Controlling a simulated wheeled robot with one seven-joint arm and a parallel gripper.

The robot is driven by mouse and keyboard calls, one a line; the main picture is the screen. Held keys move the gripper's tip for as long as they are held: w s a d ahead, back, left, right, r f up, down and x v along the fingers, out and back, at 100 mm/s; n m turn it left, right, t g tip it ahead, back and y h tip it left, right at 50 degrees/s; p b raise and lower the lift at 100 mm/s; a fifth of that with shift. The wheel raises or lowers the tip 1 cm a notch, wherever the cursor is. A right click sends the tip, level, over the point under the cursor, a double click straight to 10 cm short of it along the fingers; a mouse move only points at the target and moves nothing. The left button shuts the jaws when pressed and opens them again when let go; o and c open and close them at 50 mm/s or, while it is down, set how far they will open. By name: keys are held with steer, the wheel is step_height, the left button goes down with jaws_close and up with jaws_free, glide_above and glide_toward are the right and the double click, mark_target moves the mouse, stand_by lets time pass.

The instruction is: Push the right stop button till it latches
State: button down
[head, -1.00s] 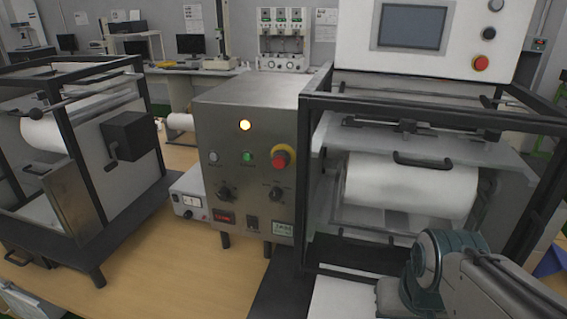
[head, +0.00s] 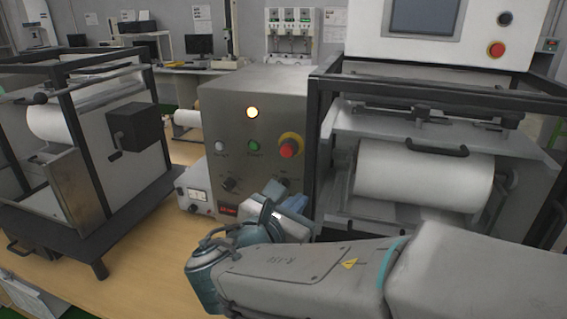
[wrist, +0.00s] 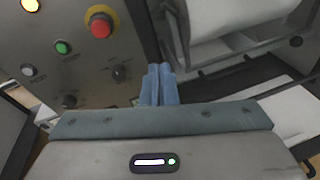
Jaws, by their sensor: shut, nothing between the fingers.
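Two red stop buttons show in the head view. The right stop button (head: 496,49) is on the white panel with a screen, at the upper right. The left stop button (head: 289,147) has a yellow ring and sits on the front of the metal control box (head: 215,112); it also shows at the top left of the wrist view (wrist: 101,27). My gripper (head: 290,203) has blue fingers, shut and empty, in front of the lower right of the control box. Its fingertips (wrist: 160,72) are below the left button, apart from it. The right button is outside the wrist view.
A dark frame (head: 318,140) with a white roll (head: 425,185) stands right of the control box, under the white panel. A dark-framed machine (head: 85,150) stands at left. A small meter box (head: 196,192) sits beside the control box. The wooden table (head: 140,265) is clear in front.

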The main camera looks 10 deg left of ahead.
mark_target(286, 152)
steer(key=s+a+r+n+t+y, duration=0.1)
steer(key=a+r+n+t+y, duration=0.1)
steer(key=a+n, duration=0.2)
steer(key=a, duration=0.2)
steer(key=shift+s+a+r+y, duration=0.15)
steer(key=shift+s+a+y, duration=0.15)
steer(key=shift+a, duration=0.05)
steer(key=w, duration=0.4)
steer(key=w+d+p, duration=0.1)
steer(key=w, duration=0.4)
steer(key=w+d, duration=0.1)
steer(key=w, duration=0.3)
steer(key=shift+w+p, duration=0.4)
